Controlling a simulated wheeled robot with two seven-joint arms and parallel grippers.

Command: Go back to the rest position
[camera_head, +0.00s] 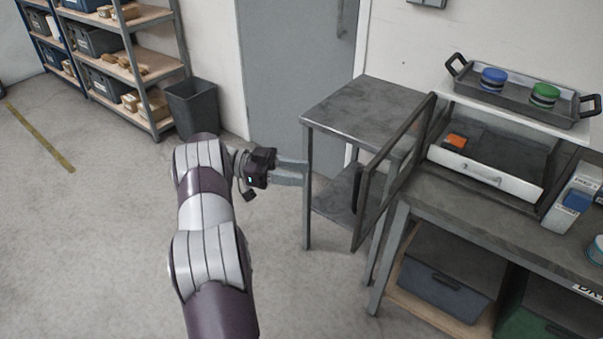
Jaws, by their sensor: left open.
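My left gripper (292,173) is open and empty. Its two grey fingers point right, close to the left front leg of a small grey metal table (365,105); I cannot tell whether they touch it. My left arm comes up from the bottom of the view and is partly bent. A dark framed door (395,165) stands swung open between the small table and the workbench (490,225). My right gripper does not show.
A tray (525,105) with a blue tin (493,79) and a green tin (544,95) rests above an open white drawer (485,172) holding an orange item (456,141). A bin (192,107) and shelves (130,60) stand behind. The left floor is clear.

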